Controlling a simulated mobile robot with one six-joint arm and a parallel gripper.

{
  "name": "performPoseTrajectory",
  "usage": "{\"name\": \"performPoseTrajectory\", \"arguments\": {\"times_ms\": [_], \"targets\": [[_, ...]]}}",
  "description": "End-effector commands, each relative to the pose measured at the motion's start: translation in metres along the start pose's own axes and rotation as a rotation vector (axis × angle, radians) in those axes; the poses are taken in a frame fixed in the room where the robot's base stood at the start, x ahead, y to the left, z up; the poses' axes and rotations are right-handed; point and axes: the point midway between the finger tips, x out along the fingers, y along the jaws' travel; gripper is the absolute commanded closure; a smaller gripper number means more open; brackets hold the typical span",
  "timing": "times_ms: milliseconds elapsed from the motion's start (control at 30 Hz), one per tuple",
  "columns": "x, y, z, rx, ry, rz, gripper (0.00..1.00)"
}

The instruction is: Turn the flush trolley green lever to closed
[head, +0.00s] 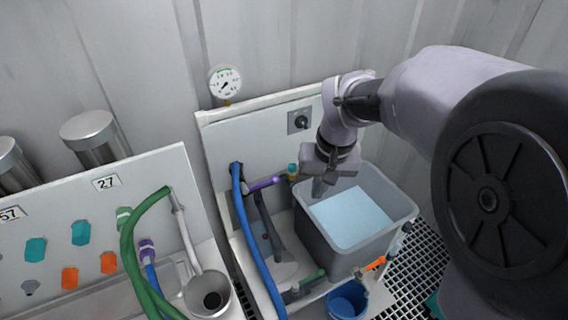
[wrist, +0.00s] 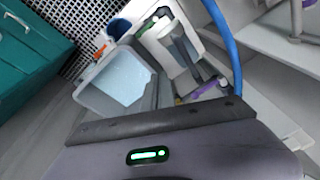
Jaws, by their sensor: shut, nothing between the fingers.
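The flush trolley (head: 216,135) stands against the wall, with a grey tub (head: 325,236) of pale blue water on it. A green lever (head: 311,278) lies low at the front left of the tub; a green piece (wrist: 148,27) also shows small in the wrist view. A purple lever (head: 262,184) is on the pipe left of the tub, and it shows in the wrist view (wrist: 208,87). My gripper (head: 318,190) is shut and empty, above the tub's back left edge and apart from the green lever. Its dark edge (wrist: 160,121) crosses the wrist view.
An orange lever (head: 375,263) and a blue bucket (head: 347,300) are at the trolley's front right. A blue hose (head: 250,235) runs down its left side. A panel with a green hose (head: 128,245) stands at left. A teal cabinet (wrist: 30,50) shows in the wrist view.

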Motion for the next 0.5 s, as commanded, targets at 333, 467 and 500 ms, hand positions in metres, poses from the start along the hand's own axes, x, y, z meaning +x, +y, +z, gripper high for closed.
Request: {"name": "performPoseTrajectory", "arguments": {"times_ms": [333,467,500], "targets": [[0.274,-0.002,-0.046,-0.383,-0.356,0.089,1.0],[0.323,0.001,-0.032,-0.447,-0.407,0.096,1.0],[0.33,0.002,-0.029,-0.455,-0.415,0.097,1.0]]}}
